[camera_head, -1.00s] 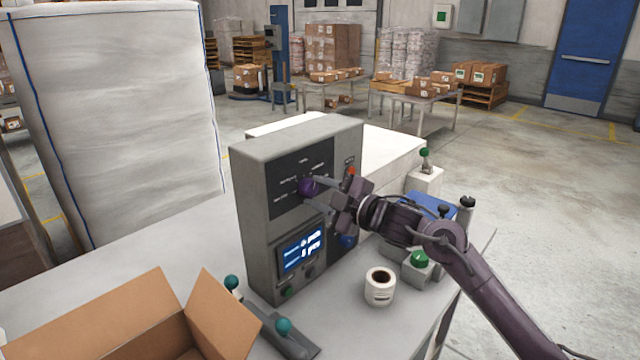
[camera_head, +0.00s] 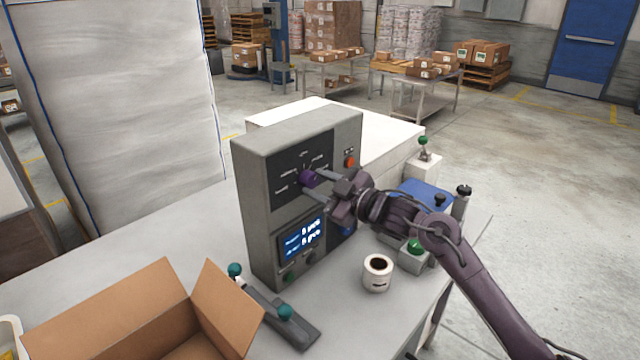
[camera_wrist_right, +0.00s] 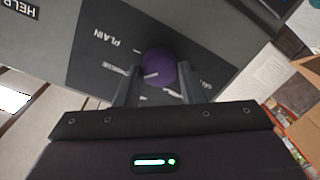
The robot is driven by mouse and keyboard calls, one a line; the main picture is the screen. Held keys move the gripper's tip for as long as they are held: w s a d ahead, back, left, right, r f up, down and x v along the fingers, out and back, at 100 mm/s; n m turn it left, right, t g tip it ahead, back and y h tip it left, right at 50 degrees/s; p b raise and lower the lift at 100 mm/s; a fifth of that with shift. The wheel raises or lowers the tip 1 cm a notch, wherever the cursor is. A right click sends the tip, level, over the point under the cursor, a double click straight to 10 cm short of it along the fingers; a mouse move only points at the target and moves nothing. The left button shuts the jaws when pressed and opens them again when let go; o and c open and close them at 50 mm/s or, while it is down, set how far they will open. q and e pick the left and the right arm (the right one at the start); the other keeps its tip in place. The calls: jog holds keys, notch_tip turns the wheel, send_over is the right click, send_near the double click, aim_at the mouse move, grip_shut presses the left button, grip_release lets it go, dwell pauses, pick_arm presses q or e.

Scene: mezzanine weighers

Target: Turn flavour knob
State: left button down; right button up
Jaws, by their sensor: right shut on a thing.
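The flavour knob (camera_head: 308,179) is purple and round, on the black upper panel of a grey control box (camera_head: 252,205). My right gripper (camera_head: 312,184) reaches it from the right and is shut on it. In the right wrist view the knob (camera_wrist_right: 160,66) sits between my two fingertips (camera_wrist_right: 158,82). A pale pointer line on the knob shows there. Labels ring the knob; "PLAIN" (camera_wrist_right: 116,40) is readable, and others are partly hidden by the fingers. My left gripper is not in view.
A lit display (camera_head: 303,238) is below the knob. An orange-red button (camera_head: 350,161) and a white label roll (camera_head: 377,274) are close to my right arm. An open cardboard box (camera_head: 120,310) and a bar with teal knobs (camera_head: 268,312) stand in front.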

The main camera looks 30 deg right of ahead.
jog(key=shift+f, duration=0.1)
jog(key=o, duration=1)
jog(key=shift+s, duration=0.1)
jog(key=shift+s+d, duration=0.15)
jog(key=shift+s, duration=0.15)
jog(key=b+v, duration=0.2)
jog(key=v, duration=0.5)
